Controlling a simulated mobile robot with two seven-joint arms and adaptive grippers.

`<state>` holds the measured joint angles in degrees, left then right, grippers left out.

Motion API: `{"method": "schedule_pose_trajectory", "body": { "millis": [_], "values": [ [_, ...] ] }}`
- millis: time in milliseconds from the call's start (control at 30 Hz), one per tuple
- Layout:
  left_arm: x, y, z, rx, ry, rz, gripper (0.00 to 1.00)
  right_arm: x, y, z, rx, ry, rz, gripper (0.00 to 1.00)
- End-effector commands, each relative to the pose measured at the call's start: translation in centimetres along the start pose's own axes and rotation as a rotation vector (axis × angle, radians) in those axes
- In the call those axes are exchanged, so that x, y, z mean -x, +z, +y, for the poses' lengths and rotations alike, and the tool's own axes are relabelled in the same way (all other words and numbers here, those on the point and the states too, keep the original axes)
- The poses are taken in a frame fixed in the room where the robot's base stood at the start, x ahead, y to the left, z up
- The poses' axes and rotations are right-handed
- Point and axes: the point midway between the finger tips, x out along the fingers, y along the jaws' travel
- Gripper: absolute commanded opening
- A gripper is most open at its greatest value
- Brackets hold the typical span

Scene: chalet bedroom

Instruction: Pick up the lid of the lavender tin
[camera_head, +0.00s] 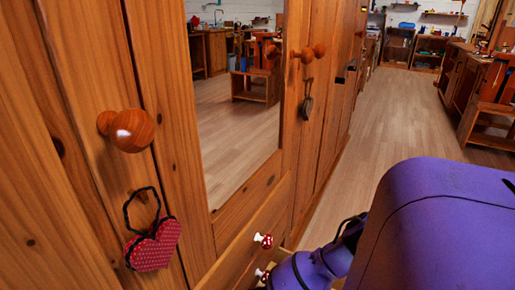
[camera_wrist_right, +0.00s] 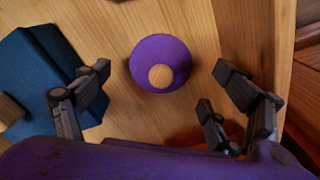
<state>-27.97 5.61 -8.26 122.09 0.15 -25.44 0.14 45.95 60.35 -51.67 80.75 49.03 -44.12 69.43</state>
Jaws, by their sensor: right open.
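In the right wrist view, the round purple lid (camera_wrist_right: 143,55) of the tin is seen from above, with a small pale wooden knob (camera_wrist_right: 160,76) on it. The lid covers the tin's body. My right gripper (camera_wrist_right: 161,72) is open, its dark fingers to the left and right of the lid, apart from it and empty. In the head view my purple right arm shows at the lower right; its fingers and the tin are hidden there. My left gripper is in neither view.
A dark blue box (camera_wrist_right: 38,75) with a wooden knob lies left of the lid, close to the left fingers. Both are on a pale wooden surface (camera_wrist_right: 120,20). A wooden wardrobe (camera_head: 75,120) with round knobs and a hanging red heart (camera_head: 153,248) fills the left of the head view.

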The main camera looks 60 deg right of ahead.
Motion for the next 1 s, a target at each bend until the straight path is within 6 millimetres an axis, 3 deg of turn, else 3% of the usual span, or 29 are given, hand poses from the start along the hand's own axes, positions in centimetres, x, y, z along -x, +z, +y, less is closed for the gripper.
{"method": "schedule_pose_trajectory", "body": {
  "millis": [33,133,400,700,1000],
  "values": [
    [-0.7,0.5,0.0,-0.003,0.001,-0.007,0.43,-1.4,0.2,0.0,0.001,0.003,-0.004,0.86],
    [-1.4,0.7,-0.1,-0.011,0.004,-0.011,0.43,-2.7,0.1,0.0,0.0,0.002,-0.003,0.86],
    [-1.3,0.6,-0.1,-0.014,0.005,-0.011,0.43,-2.8,0.0,0.0,0.0,0.0,0.0,0.85],
    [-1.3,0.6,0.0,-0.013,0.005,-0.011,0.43,-2.8,0.0,0.0,0.0,0.0,-0.001,0.47],
    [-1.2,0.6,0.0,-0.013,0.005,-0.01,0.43,-2.7,0.0,0.0,0.0,0.0,-0.001,0.47]
  ]
}}
